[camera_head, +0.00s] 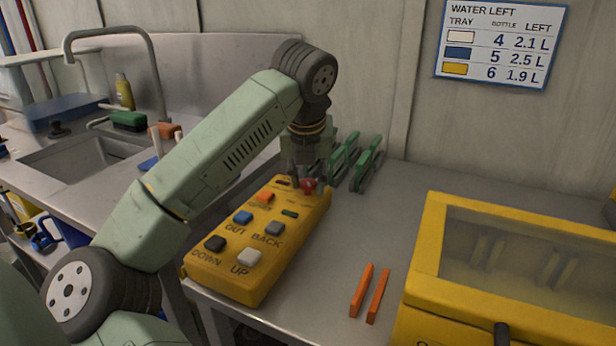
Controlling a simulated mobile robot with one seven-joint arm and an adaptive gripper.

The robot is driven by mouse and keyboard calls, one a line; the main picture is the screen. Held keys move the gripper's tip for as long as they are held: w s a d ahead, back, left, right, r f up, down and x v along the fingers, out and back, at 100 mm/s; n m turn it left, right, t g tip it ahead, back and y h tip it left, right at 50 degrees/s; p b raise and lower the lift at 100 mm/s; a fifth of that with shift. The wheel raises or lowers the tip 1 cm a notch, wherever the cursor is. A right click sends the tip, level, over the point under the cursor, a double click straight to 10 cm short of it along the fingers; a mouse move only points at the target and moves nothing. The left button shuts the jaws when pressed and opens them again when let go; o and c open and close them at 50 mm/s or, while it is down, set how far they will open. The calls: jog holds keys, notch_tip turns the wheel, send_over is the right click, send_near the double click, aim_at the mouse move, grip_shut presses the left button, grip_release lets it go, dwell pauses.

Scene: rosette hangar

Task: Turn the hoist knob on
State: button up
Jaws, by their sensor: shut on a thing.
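A yellow control box (224,273) lies on the grey counter in the middle of the view. It bears several buttons, with labels reading OUT, BACK, DOWN and UP. A small red knob (309,185) sits at its far right end. My gripper (308,178) points down over that end and is shut on the red knob. The gripper partly hides the knob and its label, so I cannot tell which way the knob is turned.
Green clips (367,163) stand behind the box. Two orange sticks (369,293) lie on the counter to its right. A yellow case with a clear lid (428,247) fills the right side. A sink (85,156) is at left. The counter between box and case is mostly clear.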

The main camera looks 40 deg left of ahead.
jog(key=shift+m, duration=0.3)
jog(key=shift+c, duration=0.5)
jog(key=shift+a+m+t+h, duration=0.1)
jog(key=shift+m+t+h, duration=0.25)
jog(key=shift+m, duration=0.65)
jog(key=m+h, duration=0.1)
jog(key=m, duration=0.1)
jog(key=shift+s+a+r+m, duration=0.1)
jog(key=shift+m, duration=0.3)
jog(key=m+h+p, duration=0.1)
jog(key=m, duration=0.2)
jog(key=shift+a+h, duration=0.1)
jog(key=shift+h, duration=0.25)
jog(key=shift+a+m+h+p, duration=0.1)
jog(key=shift+m+h+p, duration=0.55)
jog(key=shift+m, duration=1.05)
jog(key=o, duration=1.2)
jog(key=shift+c, duration=0.2)
